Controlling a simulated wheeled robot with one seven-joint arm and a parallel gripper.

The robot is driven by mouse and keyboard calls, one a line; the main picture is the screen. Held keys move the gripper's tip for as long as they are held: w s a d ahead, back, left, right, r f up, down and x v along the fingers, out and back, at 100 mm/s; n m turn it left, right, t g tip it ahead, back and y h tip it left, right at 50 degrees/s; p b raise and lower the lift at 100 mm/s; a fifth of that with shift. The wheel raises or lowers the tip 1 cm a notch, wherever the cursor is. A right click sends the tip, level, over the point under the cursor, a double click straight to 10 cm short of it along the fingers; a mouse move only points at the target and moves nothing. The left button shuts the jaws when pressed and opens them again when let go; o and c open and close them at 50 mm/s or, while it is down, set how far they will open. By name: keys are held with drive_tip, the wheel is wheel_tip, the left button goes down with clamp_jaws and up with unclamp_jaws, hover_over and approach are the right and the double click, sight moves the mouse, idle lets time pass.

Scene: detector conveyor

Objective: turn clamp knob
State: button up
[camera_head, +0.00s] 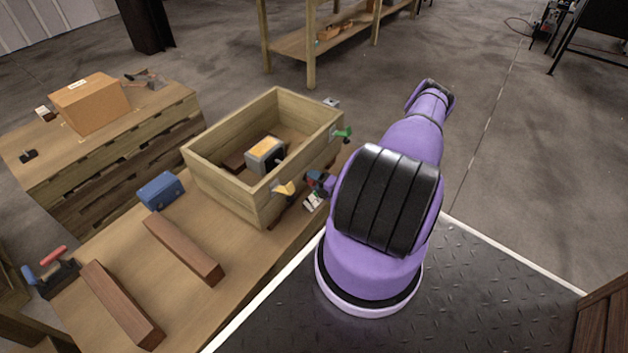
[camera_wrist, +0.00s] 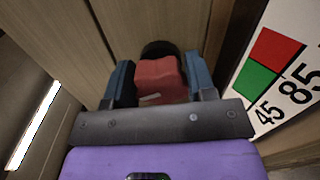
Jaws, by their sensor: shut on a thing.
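The red clamp knob (camera_wrist: 158,78) sits between the two blue fingers of my gripper (camera_wrist: 160,84) in the wrist view. The fingers are shut on its sides. A dark round part shows just behind the knob, against a wooden wall. In the head view my gripper (camera_head: 316,181) is at the near right side of the wooden box (camera_head: 222,191), mostly hidden by my arm. The knob cannot be made out clearly there.
A card with red and green squares and numbers (camera_wrist: 270,65) lies beside the gripper. A yellow part (camera_head: 284,188) and a green part (camera_head: 343,134) stick out of the box. Brown bars (camera_head: 183,250) and a blue case (camera_head: 161,191) lie left.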

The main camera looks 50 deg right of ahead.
drive_tip(key=shift+m, duration=0.6)
drive_tip(key=shift+s, duration=0.1)
drive_tip(key=o, duration=0.9)
drive_tip(key=s, duration=0.7)
drive_tip(key=s+d, duration=0.1)
drive_tip(key=s, duration=0.2)
drive_tip(key=shift+s, duration=0.35)
